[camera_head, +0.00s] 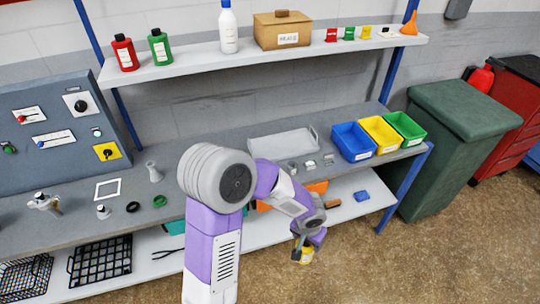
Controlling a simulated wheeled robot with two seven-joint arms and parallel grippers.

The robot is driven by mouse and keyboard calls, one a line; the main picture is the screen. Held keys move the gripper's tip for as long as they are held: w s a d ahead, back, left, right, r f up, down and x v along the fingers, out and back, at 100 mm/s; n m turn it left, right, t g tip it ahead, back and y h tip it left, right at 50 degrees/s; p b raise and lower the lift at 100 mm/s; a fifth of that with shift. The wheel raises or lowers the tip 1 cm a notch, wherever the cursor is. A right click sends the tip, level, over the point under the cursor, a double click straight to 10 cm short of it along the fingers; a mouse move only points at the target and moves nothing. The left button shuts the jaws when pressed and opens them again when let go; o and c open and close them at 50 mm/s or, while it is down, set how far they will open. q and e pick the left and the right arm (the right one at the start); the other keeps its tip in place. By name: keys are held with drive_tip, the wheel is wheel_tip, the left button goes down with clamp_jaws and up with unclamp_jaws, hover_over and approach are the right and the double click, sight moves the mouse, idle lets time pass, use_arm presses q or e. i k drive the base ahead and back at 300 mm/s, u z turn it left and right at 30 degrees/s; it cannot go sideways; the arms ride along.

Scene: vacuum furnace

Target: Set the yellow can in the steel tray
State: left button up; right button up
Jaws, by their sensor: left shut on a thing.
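The yellow can (307,256) is small and has a pale label. My left gripper (304,248) is shut on the can and holds it in front of the workbench's front edge, with floor showing behind it. The gripper's fingers hide part of the can. The steel tray (283,144) is a shallow light grey tray with a handle at its right end. It lies on the workbench toward the back, up and a little left of the can, and looks empty. My right gripper is not in view.
Blue (353,141), yellow (382,134) and green (406,128) bins stand right of the tray. Several small metal parts (310,164) lie in front of it. An upper shelf (190,65) with bottles and a box (282,30) runs above the bench. A lower shelf (345,192) lies below.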

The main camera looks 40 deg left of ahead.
sight(299, 143)
drive_tip(key=u, duration=0.7)
drive_tip(key=i, duration=0.3)
